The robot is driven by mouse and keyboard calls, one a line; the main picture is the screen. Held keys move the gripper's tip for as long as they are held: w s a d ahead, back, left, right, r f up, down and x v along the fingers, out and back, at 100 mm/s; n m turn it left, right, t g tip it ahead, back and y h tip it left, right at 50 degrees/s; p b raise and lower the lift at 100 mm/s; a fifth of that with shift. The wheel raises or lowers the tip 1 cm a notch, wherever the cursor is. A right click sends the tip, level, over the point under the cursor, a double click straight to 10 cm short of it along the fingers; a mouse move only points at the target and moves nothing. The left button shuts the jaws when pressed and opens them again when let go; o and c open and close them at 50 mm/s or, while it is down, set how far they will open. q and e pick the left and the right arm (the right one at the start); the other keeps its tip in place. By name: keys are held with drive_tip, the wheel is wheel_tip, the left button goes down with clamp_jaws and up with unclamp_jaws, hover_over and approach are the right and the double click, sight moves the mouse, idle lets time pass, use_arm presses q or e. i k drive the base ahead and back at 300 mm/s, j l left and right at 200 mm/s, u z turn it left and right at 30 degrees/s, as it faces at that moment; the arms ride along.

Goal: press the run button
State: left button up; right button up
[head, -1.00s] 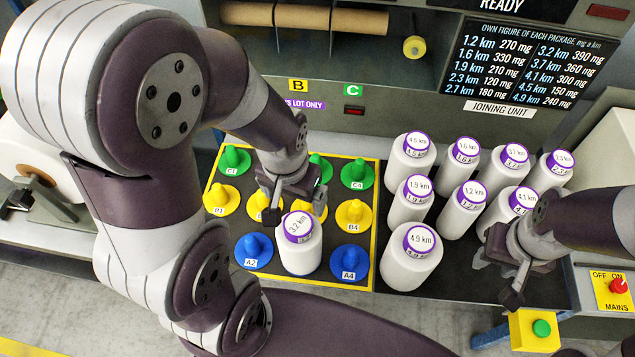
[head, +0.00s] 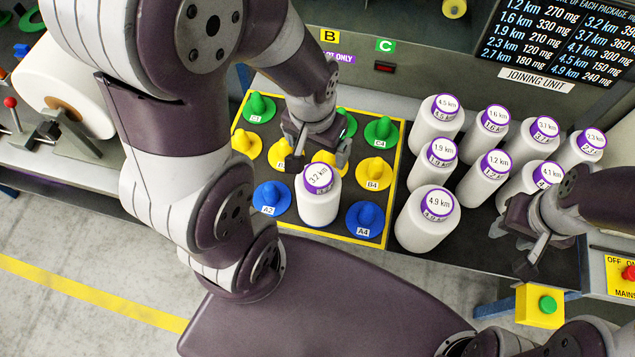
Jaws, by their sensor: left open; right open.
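A green push button (head: 547,304) sits on a yellow box at the lower right, in front of the dark bench; I take it for the run button, though I see no label on it. My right gripper (head: 516,250) is open and empty, above and to the left of this button in the picture, apart from it. My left gripper (head: 314,158) is open over the pegged board, just behind the white 3.2 km bobbin (head: 318,207). Its fingers are partly hidden, and I cannot tell whether they touch the bobbin.
The pegged board (head: 393,200) holds green, yellow and blue pegs. Several white bobbins, including the 4.9 km one (head: 424,222), stand right of it, close to my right gripper. A red MAINS knob (head: 629,272) is at the right edge. A large white roll (head: 75,85) is at left.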

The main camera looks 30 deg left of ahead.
sight(548, 304)
drive_tip(key=z, duration=1.75)
drive_tip(key=i+l, duration=0.1)
drive_tip(key=l, duration=0.25)
drive_tip(key=i+l, duration=0.1)
drive_tip(key=l, duration=0.2)
drive_tip(key=i+l, duration=0.1)
drive_tip(key=l, duration=0.25)
drive_tip(key=i+l, duration=0.15)
drive_tip(key=l, duration=0.2)
drive_tip(key=u, duration=0.45)
drive_tip(key=l+u, duration=0.15)
drive_tip(key=u, duration=0.7)
drive_tip(key=l+u, duration=0.15)
drive_tip(key=u, duration=0.7)
drive_tip(key=i+l, duration=0.2)
drive_tip(key=l, duration=0.2)
